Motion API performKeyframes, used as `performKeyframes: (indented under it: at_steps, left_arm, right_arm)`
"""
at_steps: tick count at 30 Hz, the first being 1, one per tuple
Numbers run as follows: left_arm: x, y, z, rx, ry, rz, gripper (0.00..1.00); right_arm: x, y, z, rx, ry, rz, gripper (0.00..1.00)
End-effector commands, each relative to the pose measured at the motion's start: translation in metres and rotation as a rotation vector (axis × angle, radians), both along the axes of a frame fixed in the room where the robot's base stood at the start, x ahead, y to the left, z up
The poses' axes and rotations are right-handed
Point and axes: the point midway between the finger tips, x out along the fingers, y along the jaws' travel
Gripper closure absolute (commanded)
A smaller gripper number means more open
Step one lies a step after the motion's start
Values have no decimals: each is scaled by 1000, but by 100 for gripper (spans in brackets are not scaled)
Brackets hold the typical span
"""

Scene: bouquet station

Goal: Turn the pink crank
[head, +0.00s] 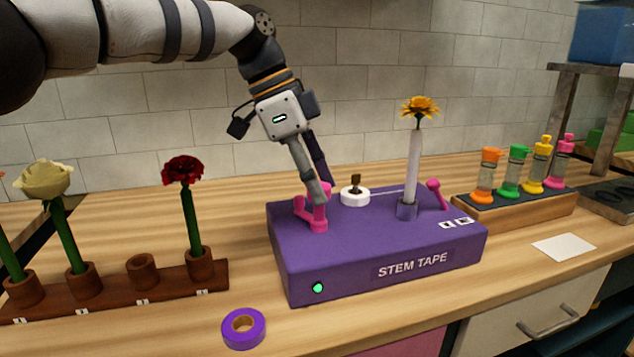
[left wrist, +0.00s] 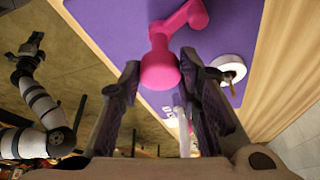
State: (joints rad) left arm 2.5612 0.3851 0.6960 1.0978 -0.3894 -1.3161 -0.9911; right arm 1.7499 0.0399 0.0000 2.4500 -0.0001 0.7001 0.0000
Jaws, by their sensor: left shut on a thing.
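The pink crank (head: 319,222) is mounted on the left part of the top of the purple stem tape machine (head: 375,275). My left gripper (head: 318,193) reaches down from above and is shut on the crank's handle. In the left wrist view the crank (left wrist: 160,70) shows its knob between the two finger pads of my left gripper (left wrist: 168,92), its arm running up to the hub. The fingers hide part of the handle in the head view. What seems to be my right gripper (left wrist: 30,48) shows small in the left wrist view; its jaws are unclear.
On the machine, a yellow flower (head: 420,108) stands in a holder beside a white spool (head: 355,197) and a pink lever (head: 437,195). A flower rack (head: 120,292) is at left, a purple tape roll (head: 243,328) in front, and a bottle rack (head: 520,208) at right.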

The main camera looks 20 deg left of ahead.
Motion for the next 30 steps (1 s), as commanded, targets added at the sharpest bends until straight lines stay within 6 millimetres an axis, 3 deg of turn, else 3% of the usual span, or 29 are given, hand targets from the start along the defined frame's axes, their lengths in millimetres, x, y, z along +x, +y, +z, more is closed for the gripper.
performKeyframes:
  at_steps: [12, 28, 29, 30]
  left_arm:
    - [1, 0, -2, 1, 3, -168, 97]
    - [1, 0, -1, 3, 3, -188, 97]
    - [1, 0, -1, 2, 4, -188, 62]
    - [1, 0, -1, 2, 3, -187, 53]
  right_arm:
    - [-9, 0, -9, 0, 32, 0, 100]
    - [-9, 0, -9, 0, 34, 0, 100]
    - [-9, 0, -9, 0, 34, 0, 100]
    - [-9, 0, -9, 0, 34, 0, 100]
